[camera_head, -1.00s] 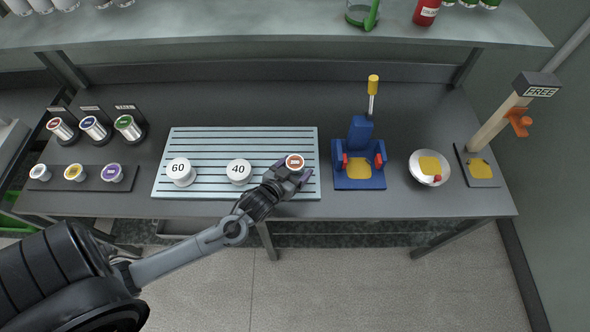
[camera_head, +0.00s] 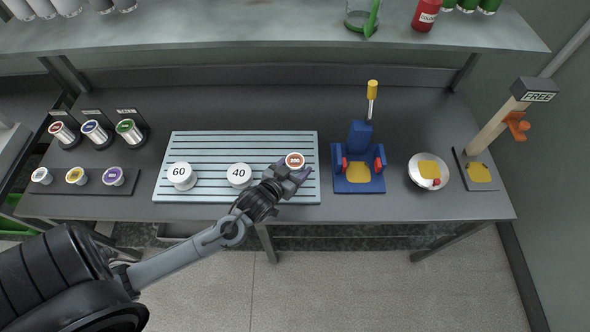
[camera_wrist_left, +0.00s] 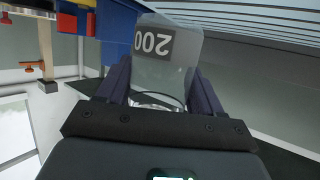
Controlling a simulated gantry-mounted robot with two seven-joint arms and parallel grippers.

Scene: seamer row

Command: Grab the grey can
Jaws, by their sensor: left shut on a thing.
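A grey can (camera_wrist_left: 165,65) with a dark "200" label is between the two dark fingers of my left gripper (camera_wrist_left: 160,88) in the left wrist view. In the head view the same can shows its round brown-red top (camera_head: 295,160) at the right end of the slatted rack. My left gripper (camera_head: 290,178) is shut on the can from its front side. The fingers hide the can's lower body in the head view, so I cannot tell whether it touches the rack. My right gripper is not in view.
White-topped cans marked 60 (camera_head: 181,176) and 40 (camera_head: 240,174) stand on the pale slatted rack (camera_head: 210,150). A blue fixture (camera_head: 358,178) with a yellow-topped lever stands close to the right. A white bowl (camera_head: 416,180) is beyond it. Several metal cans stand at left.

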